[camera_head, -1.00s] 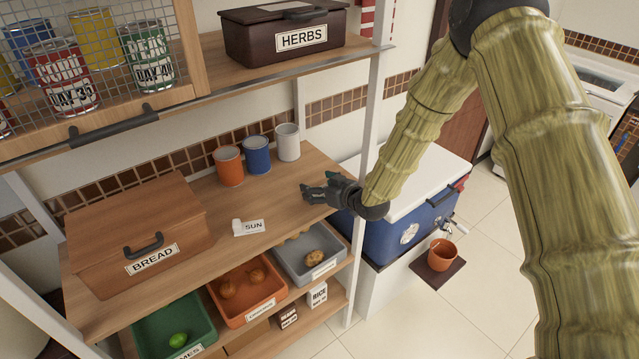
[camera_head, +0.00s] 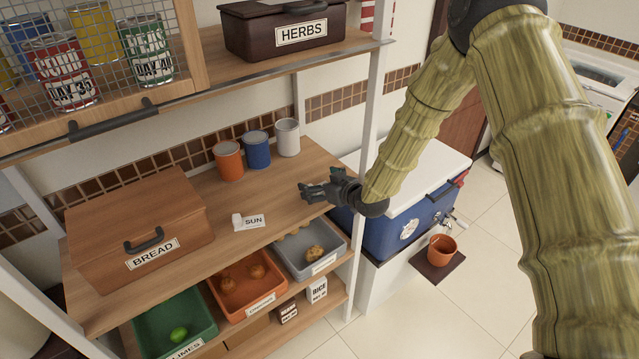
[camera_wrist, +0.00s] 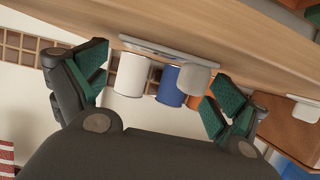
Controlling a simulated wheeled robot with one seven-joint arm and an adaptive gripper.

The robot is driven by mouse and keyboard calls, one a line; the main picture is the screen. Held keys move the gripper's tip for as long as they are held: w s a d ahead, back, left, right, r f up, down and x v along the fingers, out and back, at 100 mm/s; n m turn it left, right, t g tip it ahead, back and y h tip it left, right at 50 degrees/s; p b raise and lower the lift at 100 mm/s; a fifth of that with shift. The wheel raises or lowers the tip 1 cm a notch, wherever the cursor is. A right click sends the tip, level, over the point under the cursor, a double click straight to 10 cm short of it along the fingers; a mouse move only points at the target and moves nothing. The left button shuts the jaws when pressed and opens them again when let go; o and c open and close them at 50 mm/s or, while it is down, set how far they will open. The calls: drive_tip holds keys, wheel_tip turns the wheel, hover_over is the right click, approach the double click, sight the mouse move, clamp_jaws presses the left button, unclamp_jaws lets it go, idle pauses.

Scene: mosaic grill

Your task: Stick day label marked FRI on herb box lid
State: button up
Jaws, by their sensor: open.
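The herb box (camera_head: 285,35) is dark brown, closed, with a HERBS plate on its front, on the upper shelf in the head view. My gripper (camera_head: 316,190) is open above the right end of the middle shelf. In the wrist view, a pale flat label with a rounded grey knob (camera_wrist: 195,79) lies on the shelf board, seen almost edge-on between my open fingers (camera_wrist: 155,85). Its print cannot be read, and my gripper hides it in the head view. A white SUN label (camera_head: 250,222) with a small knob lies farther left on the same shelf.
Orange, blue and white cans (camera_head: 257,150) stand at the back of the middle shelf. A BREAD box (camera_head: 140,230) fills its left end. A white post (camera_head: 368,110) stands close to my gripper. A blue cooler (camera_head: 410,205) is at right.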

drive_tip(key=shift+s+d, duration=0.3)
drive_tip(key=shift+s, duration=0.05)
drive_tip(key=b+v, duration=0.5)
drive_tip(key=v, duration=0.5)
drive_tip(key=shift+a+r, duration=0.1)
drive_tip(key=shift+r, duration=0.1)
drive_tip(key=s+d+f+m+g+h, duration=0.1)
drive_tip(key=s+d+f+m+h, duration=0.1)
drive_tip(key=s+f, duration=0.45)
drive_tip(key=s+d+f+m+g+h, duration=0.15)
drive_tip(key=s+f, duration=0.25)
drive_tip(key=f, duration=0.6)
drive_tip(key=s+d+f+m+g+h+b, duration=0.1)
drive_tip(key=s+d+f, duration=0.3)
drive_tip(key=s, duration=0.7)
drive_tip(key=s+d+f+m+g+h+b, duration=0.1)
drive_tip(key=s+d+f+m+g+h, duration=0.1)
drive_tip(key=s+f, duration=0.7)
drive_tip(key=s+d+f+m+g+h+b, duration=0.1)
drive_tip(key=s+d+f+g, duration=0.4)
drive_tip(key=s, duration=0.9)
wheel_tip(320, 180, down, 3)
drive_tip(key=shift+s+d+r+h+b, duration=0.25)
drive_tip(key=shift+d+h+b, duration=0.05)
drive_tip(key=shift+h, duration=0.05)
